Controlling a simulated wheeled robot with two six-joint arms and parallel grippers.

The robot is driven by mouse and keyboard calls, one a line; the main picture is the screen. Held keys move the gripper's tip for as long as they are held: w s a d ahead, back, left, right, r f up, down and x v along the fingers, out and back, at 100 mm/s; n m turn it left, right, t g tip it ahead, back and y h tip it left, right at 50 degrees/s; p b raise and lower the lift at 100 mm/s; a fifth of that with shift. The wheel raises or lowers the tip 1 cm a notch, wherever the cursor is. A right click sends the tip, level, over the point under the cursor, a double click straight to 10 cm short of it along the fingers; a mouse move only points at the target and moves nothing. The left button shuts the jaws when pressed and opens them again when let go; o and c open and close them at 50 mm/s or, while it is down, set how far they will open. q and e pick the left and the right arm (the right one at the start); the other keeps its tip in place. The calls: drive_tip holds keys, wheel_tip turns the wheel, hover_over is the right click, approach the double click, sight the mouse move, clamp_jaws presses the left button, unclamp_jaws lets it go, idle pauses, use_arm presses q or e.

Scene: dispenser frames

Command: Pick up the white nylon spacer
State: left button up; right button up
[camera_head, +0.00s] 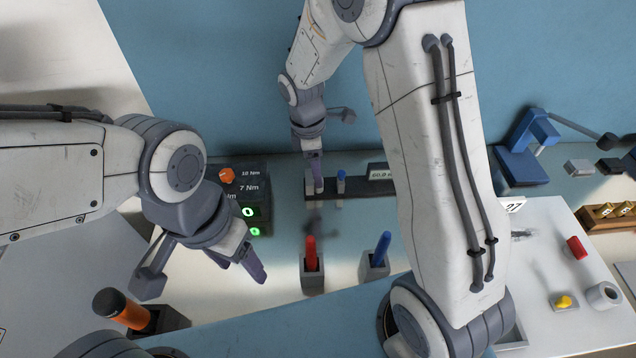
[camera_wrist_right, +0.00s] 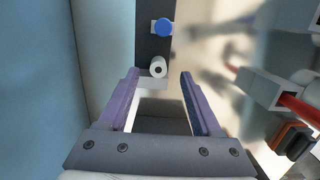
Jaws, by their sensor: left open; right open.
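The white nylon spacer (camera_wrist_right: 158,67) is a small white cylinder with a dark hole in its end. In the right wrist view it sits at the front end of a dark rail (camera_wrist_right: 153,45), between and just past my right fingertips, with a gap on each side. My right gripper (camera_wrist_right: 158,77) is open and empty. In the head view my right gripper (camera_head: 317,184) is low over the rail's left end, and the spacer is hard to make out there. My left gripper (camera_head: 254,268) is open and empty, left of the red-handled tool.
A blue-topped piece (camera_head: 341,178) stands on the rail close to the right gripper. Holders with a red tool (camera_head: 311,250) and a blue tool (camera_head: 382,247) stand in front. A torque display box (camera_head: 250,185) is on the left, and a white board (camera_head: 545,250) on the right.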

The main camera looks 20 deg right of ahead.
drive_tip(key=f+p, duration=0.1)
drive_tip(key=f, duration=0.4)
drive_tip(key=shift+d+f, duration=0.1)
drive_tip(key=shift+d, duration=0.1)
clamp_jaws()
